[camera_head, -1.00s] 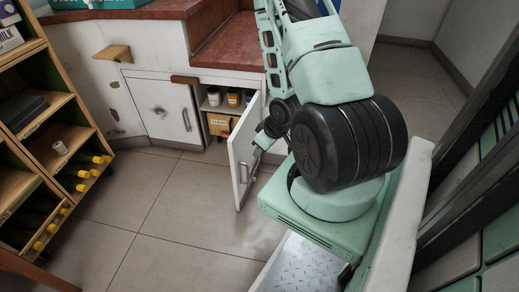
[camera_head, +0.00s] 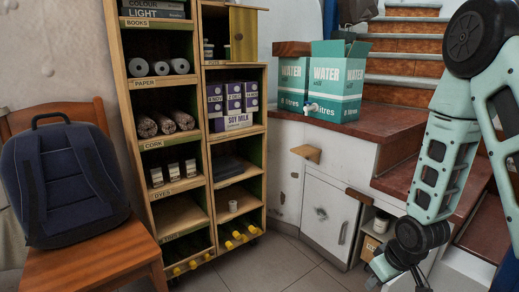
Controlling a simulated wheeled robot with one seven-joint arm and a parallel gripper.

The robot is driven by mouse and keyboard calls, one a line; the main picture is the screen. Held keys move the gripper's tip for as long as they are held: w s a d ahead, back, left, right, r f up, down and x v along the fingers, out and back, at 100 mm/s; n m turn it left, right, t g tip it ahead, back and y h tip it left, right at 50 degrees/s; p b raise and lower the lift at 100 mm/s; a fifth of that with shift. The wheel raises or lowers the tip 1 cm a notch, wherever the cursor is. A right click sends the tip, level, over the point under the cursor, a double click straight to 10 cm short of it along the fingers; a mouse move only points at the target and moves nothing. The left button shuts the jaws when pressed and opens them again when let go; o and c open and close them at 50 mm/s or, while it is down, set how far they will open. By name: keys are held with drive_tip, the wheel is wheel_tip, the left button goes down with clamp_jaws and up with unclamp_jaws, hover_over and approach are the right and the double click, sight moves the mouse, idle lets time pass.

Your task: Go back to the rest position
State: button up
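My green and black arm (camera_head: 447,150) reaches down along the right side of the picture. Its lower end, with my gripper (camera_head: 385,270), is near the bottom edge, in front of the open part of the low white cabinet. The fingers are small and partly hidden behind black joints, so I cannot tell whether they are open or shut. I see nothing clearly held.
A wooden shelf unit (camera_head: 204,190) stands left of the white cabinet (camera_head: 327,208). Water boxes (camera_head: 335,85) are on the red counter (camera_head: 398,122). A blue backpack (camera_head: 65,185) rests on a wooden chair (camera_head: 105,262) at left. Stairs (camera_head: 405,48) rise behind. Tiled floor (camera_head: 265,268) shows below.

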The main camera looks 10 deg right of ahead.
drive_tip(key=a+r+n, duration=0.2)
drive_tip(key=a+r, duration=0.5)
drive_tip(key=a, duration=0.4)
drive_tip(key=s+a+r+n+g, duration=0.35)
drive_tip(key=s+a+r, duration=0.75)
drive_tip(key=s+a, duration=0.4)
wheel_tip(320, 180, up, 32)
drive_tip(key=p, duration=3.1)
drive_tip(key=shift+s+a+p, duration=0.2)
drive_tip(key=shift+s+p, duration=0.2)
drive_tip(key=shift+s, duration=0.05)
drive_tip(key=shift+f, duration=0.1)
